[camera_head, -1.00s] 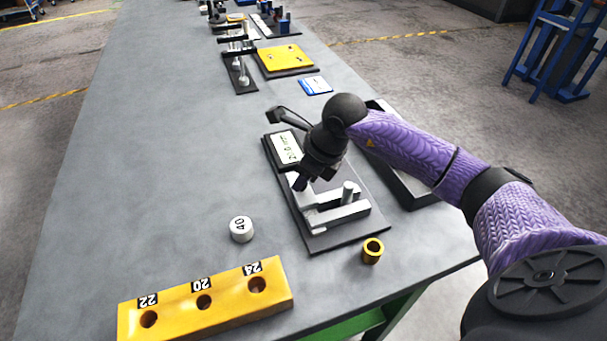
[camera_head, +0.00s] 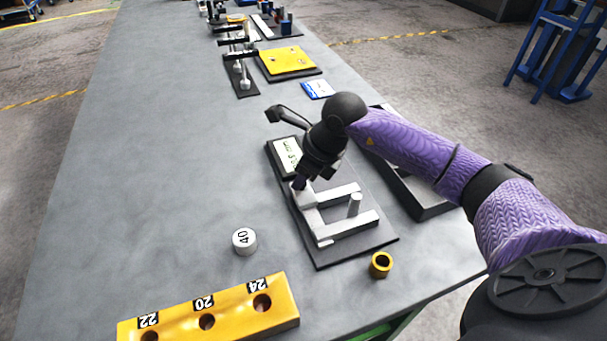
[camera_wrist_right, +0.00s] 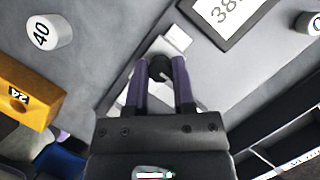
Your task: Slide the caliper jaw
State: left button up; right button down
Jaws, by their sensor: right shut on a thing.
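The caliper stands on a dark base plate (camera_head: 350,250) with a white display (camera_head: 287,153). Its sliding jaw (camera_head: 340,193) and lower jaw (camera_head: 350,231) lie apart, with a grey upright pin (camera_head: 355,205) between them. My right gripper (camera_head: 301,184) is at the left end of the sliding jaw. In the right wrist view its purple fingers (camera_wrist_right: 160,72) are shut on a dark round knob (camera_wrist_right: 159,66) on the jaw. The display shows partly in that view (camera_wrist_right: 222,12); its full reading is cut off. My left gripper is out of view.
A white cylinder marked 40 (camera_head: 244,242) and a yellow ring (camera_head: 381,264) stand in front. A yellow block with holes marked 22, 20, 24 (camera_head: 225,312) lies at the front edge. A dark tray (camera_head: 425,205) is at right. The table's left side is clear.

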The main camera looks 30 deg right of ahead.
aim_at(321, 195)
jog(key=shift+w+d+f, duration=0.1)
jog(key=shift+w+d, duration=0.05)
jog(key=shift+w, duration=0.45)
jog(key=shift+s, duration=0.3)
jog(key=c, duration=0.8)
grip_release()
jog(key=shift+s, duration=0.1)
jog(key=o, duration=0.3)
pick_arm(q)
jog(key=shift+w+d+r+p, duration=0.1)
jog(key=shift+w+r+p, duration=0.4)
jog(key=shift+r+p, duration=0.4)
pick_arm(e)
jog(key=shift+o, duration=0.2)
jog(key=v, duration=1)
